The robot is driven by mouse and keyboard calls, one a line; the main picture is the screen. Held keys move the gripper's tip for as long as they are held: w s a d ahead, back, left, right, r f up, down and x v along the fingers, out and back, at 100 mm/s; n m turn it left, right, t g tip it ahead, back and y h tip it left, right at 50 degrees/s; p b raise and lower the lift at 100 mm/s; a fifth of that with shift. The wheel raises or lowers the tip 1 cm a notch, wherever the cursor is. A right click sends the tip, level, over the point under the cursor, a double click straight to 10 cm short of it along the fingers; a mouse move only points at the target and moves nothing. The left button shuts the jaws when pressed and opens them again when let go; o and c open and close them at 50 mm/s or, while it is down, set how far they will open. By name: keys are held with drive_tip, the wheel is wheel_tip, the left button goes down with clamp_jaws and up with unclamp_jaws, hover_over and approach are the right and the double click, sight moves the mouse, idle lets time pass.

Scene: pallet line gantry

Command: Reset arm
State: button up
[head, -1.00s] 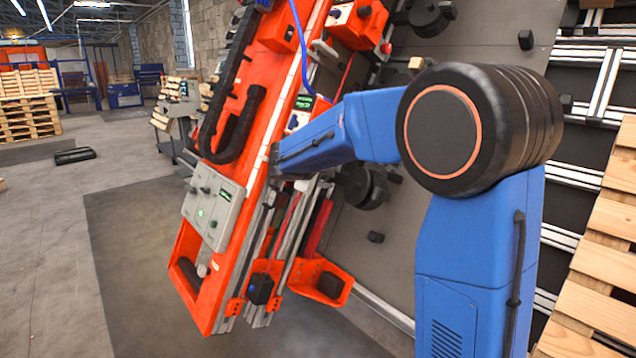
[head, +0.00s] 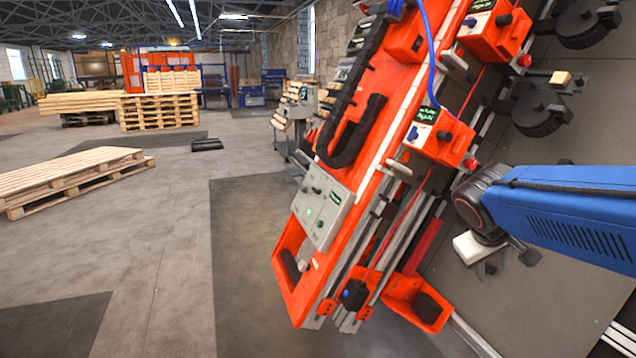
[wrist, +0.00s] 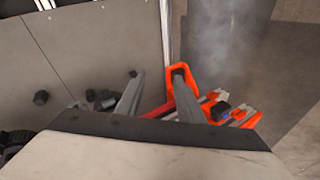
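My gripper (wrist: 159,72) shows in the wrist view with its two grey fingers apart and nothing visible between them. It is open, above the floor end of the orange machine (wrist: 182,78). In the head view my blue arm (head: 580,215) reaches in from the right edge, and its dark wrist joint is right of the orange gantry machine (head: 392,110). The pale and dark parts below that joint seem to be my gripper's end, but the fingers are not clear there.
A grey control box (head: 321,207) sits on the machine's left side. A grey panel (head: 575,285) with black knobs stands behind my arm. Wooden pallets (head: 75,180) lie at the left, with stacked pallets (head: 160,110) farther back.

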drive_tip(key=s+a+f+m+y, duration=0.1)
drive_tip(key=s+a+f, duration=0.3)
drive_tip(key=s, duration=0.5)
drive_tip(key=s+a+f+m+y, duration=0.1)
drive_tip(key=s+a+f+y, duration=0.2)
drive_tip(key=s, duration=0.6)
drive_tip(key=shift+s+a+f+y, duration=0.2)
drive_tip(key=shift+a+f+y, duration=0.2)
drive_tip(key=shift+a+y, duration=0.35)
drive_tip(key=shift+o, duration=0.7)
